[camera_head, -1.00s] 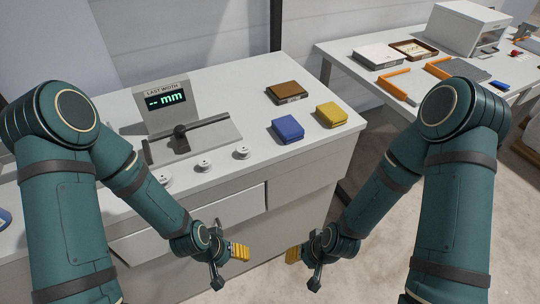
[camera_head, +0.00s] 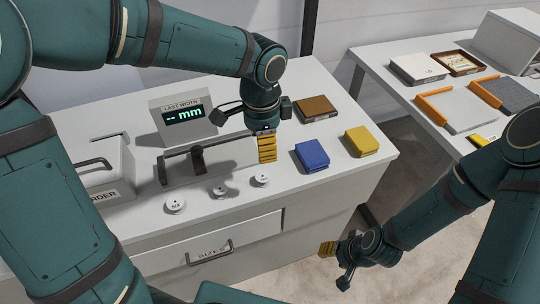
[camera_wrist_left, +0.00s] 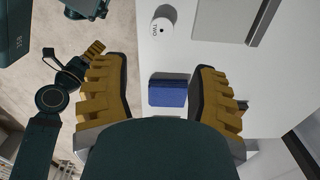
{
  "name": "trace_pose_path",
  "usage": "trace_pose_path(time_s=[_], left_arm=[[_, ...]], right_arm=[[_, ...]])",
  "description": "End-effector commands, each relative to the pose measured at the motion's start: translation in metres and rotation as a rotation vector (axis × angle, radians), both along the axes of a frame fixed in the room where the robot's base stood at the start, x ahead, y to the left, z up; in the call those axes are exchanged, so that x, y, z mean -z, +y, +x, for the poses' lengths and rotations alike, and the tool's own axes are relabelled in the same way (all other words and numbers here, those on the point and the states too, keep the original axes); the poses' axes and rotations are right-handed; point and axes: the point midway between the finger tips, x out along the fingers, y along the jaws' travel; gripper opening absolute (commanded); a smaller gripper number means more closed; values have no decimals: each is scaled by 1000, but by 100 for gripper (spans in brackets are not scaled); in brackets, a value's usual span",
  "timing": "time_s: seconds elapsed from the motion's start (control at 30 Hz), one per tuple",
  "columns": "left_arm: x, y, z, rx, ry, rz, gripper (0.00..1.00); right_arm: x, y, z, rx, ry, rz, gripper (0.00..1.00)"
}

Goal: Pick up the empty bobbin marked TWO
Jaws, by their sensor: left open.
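A white bobbin (camera_wrist_left: 160,32) with TWO on its top lies on the table in the left wrist view, beyond my fingertips. By its place near the blue block, it appears to be the rightmost bobbin (camera_head: 260,180) of three in the head view, standing upright; its mark is too small to read there. My left gripper (camera_head: 266,158) points down above the table, behind that bobbin. In the left wrist view its yellow fingers (camera_wrist_left: 160,70) are wide apart with nothing held. My right gripper (camera_head: 334,250) hangs off the table's front edge; its opening is unclear.
A middle bobbin (camera_head: 219,191) and a left bobbin (camera_head: 175,204) stand in the same row. A blue block (camera_head: 312,157), a yellow block (camera_head: 361,141) and a brown block (camera_head: 316,107) lie to the right. The width gauge (camera_head: 197,157) is behind the bobbins.

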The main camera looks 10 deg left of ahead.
Motion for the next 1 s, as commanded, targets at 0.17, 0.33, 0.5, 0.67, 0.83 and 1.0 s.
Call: trace_pose_path(time_s=[0.17, 0.33, 0.5, 0.67, 0.83, 1.0], left_arm=[[9, 1, -1, 4, 1, 5, 59], [42, 1, -1, 3, 5, 5, 59], [71, 1, -1, 2, 3, 4, 59], [84, 1, -1, 2, 2, 4, 59], [91, 2, 0, 1, 1, 3, 59], [114, 5, 0, 2, 3, 4, 59]], right_arm=[[3, 0, -1, 0, 1, 0, 47], [13, -1, 1, 1, -3, -1, 47], [20, -1, 3, 2, -7, -2, 47], [23, -1, 3, 2, -9, -2, 47], [25, -1, 4, 3, -10, -2, 47], [35, -1, 5, 3, -14, -3, 47]])
